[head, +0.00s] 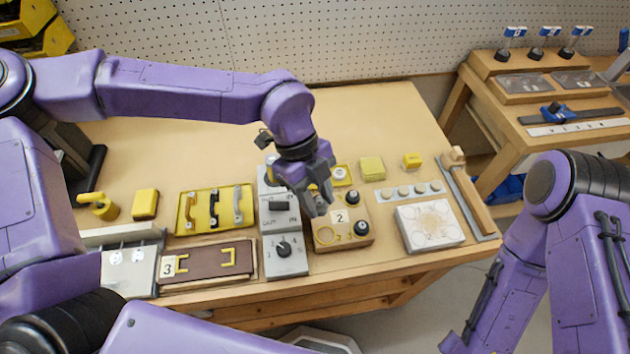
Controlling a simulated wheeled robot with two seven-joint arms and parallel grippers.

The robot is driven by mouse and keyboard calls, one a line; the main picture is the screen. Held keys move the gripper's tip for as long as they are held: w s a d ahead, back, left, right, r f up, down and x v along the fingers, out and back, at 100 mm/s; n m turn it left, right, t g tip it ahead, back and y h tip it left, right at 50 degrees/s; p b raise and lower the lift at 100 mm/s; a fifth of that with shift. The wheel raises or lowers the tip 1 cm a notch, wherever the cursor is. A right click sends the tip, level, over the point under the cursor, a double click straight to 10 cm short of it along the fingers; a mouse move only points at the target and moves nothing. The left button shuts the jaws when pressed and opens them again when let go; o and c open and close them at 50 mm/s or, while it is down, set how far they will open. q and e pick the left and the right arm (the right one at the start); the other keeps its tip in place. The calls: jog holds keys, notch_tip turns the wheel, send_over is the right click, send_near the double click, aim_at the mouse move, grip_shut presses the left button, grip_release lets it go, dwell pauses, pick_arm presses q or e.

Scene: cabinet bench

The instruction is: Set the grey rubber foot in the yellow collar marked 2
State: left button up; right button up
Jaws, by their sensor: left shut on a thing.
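My left gripper (318,200) points down over the back left part of a small wooden block (340,244). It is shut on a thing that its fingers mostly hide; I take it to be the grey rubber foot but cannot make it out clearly. The block carries a white label 2 (339,217). A yellow collar (325,235) shows at its front left, and dark round pieces sit at its back right (353,198) and front right (361,229). The gripper covers the back left of the block. My right arm is at the right, its gripper out of view.
A grey switch box with a dial (284,250) stands close left of the block. A white panel (430,224) and a grey strip with round pieces (405,191) lie to the right. Yellow blocks (372,168) stand behind. The back of the bench is clear.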

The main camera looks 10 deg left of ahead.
aim_at(320, 204)
pick_arm(q)
jog(key=f, duration=0.2)
jog(key=s+d+f, duration=0.1)
jog(key=shift+s+f+n, duration=0.1)
jog(key=shift+f+n, duration=0.1)
jog(key=shift+n, duration=0.2)
jog(key=shift+d, duration=0.3)
jog(key=shift+w+f, duration=0.25)
notch_tip(320, 204, down, 4)
jog(key=b, duration=0.4)
jog(key=shift+r, duration=0.1)
jog(key=shift+f, duration=0.55)
jog(key=shift+f, duration=0.35)
jog(key=shift+s, duration=0.1)
dwell(0.6)
